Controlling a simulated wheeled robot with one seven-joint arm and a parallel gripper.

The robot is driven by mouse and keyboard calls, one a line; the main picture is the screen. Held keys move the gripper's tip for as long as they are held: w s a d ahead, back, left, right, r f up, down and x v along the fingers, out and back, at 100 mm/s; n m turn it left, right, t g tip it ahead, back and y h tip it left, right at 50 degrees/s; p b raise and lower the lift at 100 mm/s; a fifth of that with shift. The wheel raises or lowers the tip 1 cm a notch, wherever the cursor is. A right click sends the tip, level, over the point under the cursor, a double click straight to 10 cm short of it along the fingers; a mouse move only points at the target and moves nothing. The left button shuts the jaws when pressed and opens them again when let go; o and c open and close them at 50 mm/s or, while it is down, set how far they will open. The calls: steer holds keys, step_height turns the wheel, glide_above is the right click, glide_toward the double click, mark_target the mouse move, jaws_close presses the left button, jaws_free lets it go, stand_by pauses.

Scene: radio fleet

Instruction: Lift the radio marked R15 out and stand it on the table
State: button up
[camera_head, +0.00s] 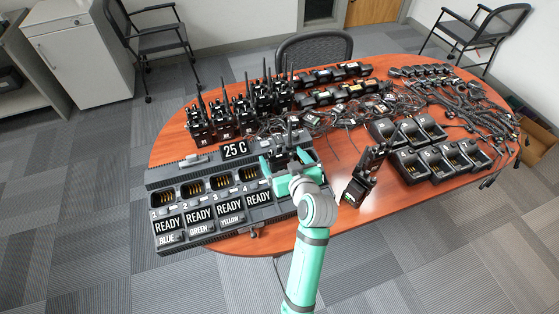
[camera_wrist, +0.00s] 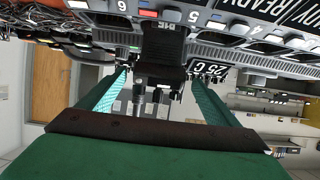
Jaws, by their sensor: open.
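The multi-bay charger (camera_head: 165,176) lies along the near left of the table, with numbered bays and READY displays. My gripper (camera_head: 287,158) is above its right end, and the arm hides the bays there. In the wrist view, which is upside down, a black radio (camera_wrist: 165,45) stands in the charger with a small label that seems to read R15. My gripper's teal fingers (camera_wrist: 160,76) are spread, one on each side of the radio's upper part. I cannot tell whether they touch it. Bays 1 to 4 look empty in the head view.
Black radios (camera_head: 362,180) stand on the table (camera_head: 330,222) just right of my arm. Several radios (camera_head: 240,115) stand behind the charger. Cables, battery packs and single chargers (camera_head: 425,165) fill the back and right. The near table edge by my arm has some bare wood.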

mark_target(282, 156)
steer(key=x, duration=0.4)
steer(key=shift+w+f, duration=0.1)
steer(key=shift+d, duration=0.1)
steer(key=c, duration=1.5)
steer(key=shift+o, duration=0.2)
steer(key=shift+w, duration=0.1)
